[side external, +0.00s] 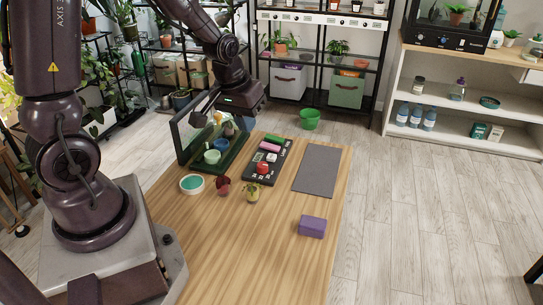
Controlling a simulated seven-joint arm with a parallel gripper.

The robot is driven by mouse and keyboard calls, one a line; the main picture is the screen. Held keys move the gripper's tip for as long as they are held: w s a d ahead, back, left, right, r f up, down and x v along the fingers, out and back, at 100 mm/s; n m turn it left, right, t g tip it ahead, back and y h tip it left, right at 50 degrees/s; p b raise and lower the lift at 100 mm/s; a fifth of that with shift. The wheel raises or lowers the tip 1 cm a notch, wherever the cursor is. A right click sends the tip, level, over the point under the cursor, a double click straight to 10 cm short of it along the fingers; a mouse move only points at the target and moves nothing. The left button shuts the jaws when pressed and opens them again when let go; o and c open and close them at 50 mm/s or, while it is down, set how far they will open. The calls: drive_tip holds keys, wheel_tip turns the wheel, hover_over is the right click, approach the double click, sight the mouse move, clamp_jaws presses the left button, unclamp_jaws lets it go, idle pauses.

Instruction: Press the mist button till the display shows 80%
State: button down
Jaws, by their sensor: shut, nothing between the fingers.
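A glass tank with a dark green base (228,160) stands at the far left of the wooden table, with small bowls and a yellowish item in it. I cannot make out a mist button or a lit display with a percentage at this size. My gripper (203,113) hangs over the tank's upper edge, below the dark wrist. Its fingers are small and partly lost against the glass, and they look shut and empty. I cannot tell whether they touch anything.
Right of the tank, a black tray (252,184) holds green, pink, white and red items. A grey mat (317,168), a purple block (312,227), a teal-topped round dish (192,184) and two small pots share the wooden table (245,250). Its front is clear.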

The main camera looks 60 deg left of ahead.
sight(269, 156)
drive_tip(key=w+a+f+n, duration=0.1)
drive_tip(key=w+a+f, duration=0.1)
drive_tip(key=f, duration=0.1)
drive_tip(key=w+a+f+n+t+y, duration=0.1)
drive_tip(key=w+a+f+n, duration=0.1)
drive_tip(key=w+a+f+n+t, duration=0.1)
drive_tip(key=w+a+f+n, duration=0.1)
drive_tip(key=a+f, duration=0.1)
drive_tip(key=shift+w+a+f+y, duration=0.1)
drive_tip(key=shift+w+f+y, duration=0.1)
drive_tip(key=shift+f+y, duration=0.15)
drive_tip(key=w+r+n+t, duration=0.1)
drive_tip(key=w+a+r+t+y, duration=0.1)
drive_tip(key=w+a+n+t, duration=0.1)
drive_tip(key=w, duration=0.1)
drive_tip(key=shift+a+r+n+y, duration=0.1)
drive_tip(key=shift+r+n+y, duration=0.2)
drive_tip(key=shift+r+y, duration=0.1)
drive_tip(key=shift+f, duration=0.15)
drive_tip(key=shift+f, duration=4.3)
drive_tip(key=shift+s+f, duration=0.1)
drive_tip(key=shift+f, duration=0.3)
